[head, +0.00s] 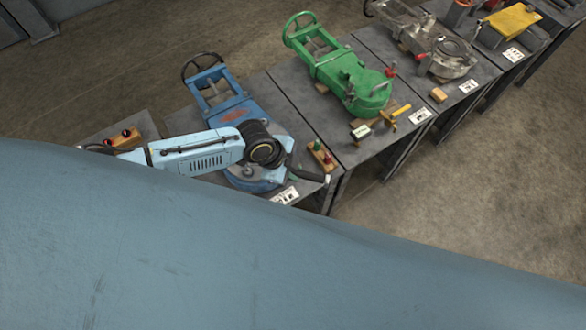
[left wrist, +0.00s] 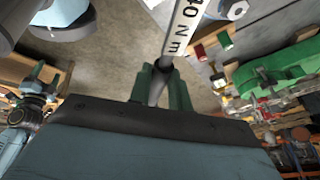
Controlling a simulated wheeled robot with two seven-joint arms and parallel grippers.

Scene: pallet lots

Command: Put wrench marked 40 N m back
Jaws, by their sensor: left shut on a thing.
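In the left wrist view, my left gripper (left wrist: 163,80) is shut on a wrench (left wrist: 184,32). The green fingers close around its grey shaft. The wrench has a white band with black lettering that reads like "40 N m", with the first digit partly cut off. The shaft extends away from the gripper toward the top of the view, and its far end is out of frame. In the head view, a light-blue housing with a black ring hangs over the blue machine, and the gripper's fingers cannot be made out there. My right gripper is not in view.
A row of dark tables carries a blue machine (head: 232,105), a green one (head: 345,78), a grey one (head: 428,42) and a yellow-topped one (head: 513,20). A wooden block with knobs (head: 321,155) and a yellow T-shaped tool (head: 394,116) lie on them. Floor is clear at right.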

